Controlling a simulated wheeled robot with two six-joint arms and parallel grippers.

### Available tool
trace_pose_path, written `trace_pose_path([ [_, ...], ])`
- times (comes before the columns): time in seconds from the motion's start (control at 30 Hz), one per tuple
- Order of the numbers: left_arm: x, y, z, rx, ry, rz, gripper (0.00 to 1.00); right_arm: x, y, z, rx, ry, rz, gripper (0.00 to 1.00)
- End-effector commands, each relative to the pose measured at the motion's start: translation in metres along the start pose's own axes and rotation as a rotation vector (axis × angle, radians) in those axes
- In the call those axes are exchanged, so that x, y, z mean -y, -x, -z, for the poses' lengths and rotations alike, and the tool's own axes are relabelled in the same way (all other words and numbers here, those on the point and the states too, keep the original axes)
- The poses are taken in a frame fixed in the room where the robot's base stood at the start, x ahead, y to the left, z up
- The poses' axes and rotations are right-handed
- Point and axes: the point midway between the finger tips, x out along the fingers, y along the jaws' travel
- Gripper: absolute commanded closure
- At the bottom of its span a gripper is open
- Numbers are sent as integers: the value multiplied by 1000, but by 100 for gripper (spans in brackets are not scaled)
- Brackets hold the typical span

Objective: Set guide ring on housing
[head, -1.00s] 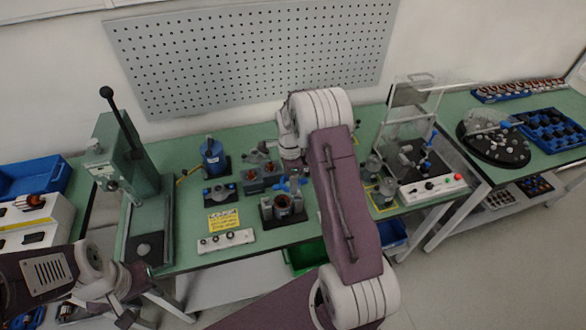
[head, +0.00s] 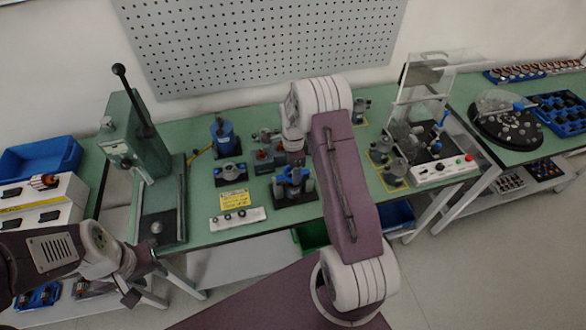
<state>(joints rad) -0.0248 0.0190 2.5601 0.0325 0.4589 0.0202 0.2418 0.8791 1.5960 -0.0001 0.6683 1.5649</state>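The housing (head: 296,196) stands on a dark base on the green bench, with its upper part largely covered. A blue guide ring (head: 292,177) is at the top of the housing, under my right gripper (head: 294,168). The gripper points down and seems closed on the ring; its fingertips are small and partly hidden by my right arm. I cannot tell whether the ring is seated or just above the housing. My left gripper (head: 146,284) is at the lower left, away from these parts, with its fingers apart and empty.
A green lever press (head: 135,140) stands at the left. A blue cylinder (head: 221,138), a yellow label (head: 234,199) and a white strip with knobs (head: 238,218) are left of the housing. A clear-guarded test station with a white control box (head: 442,169) stands at the right.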

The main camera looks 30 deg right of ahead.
Motion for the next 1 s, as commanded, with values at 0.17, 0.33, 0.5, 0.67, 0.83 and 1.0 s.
trace_pose_path([
  [0.17, 0, 0, 0, 0, 0, 0, 64, 0, 0, 0, 0, 0, 1, 79],
  [0.33, 0, -1, 0, 0, 0, 0, 64, 0, -1, 0, 0, 0, 1, 79],
  [0.5, 0, -7, -1, 0, 0, 0, 64, 0, -10, 0, 0, 0, 1, 79],
  [0.67, 0, -13, -1, 0, 0, 0, 64, 0, -18, 0, 0, 0, 2, 79],
  [0.83, 0, -13, -1, 0, 0, 0, 64, 0, -20, 0, 0, 0, 2, 79],
  [1.0, 0, -13, -1, 0, 0, 0, 64, 0, -20, 0, 0, 0, 2, 79],
])
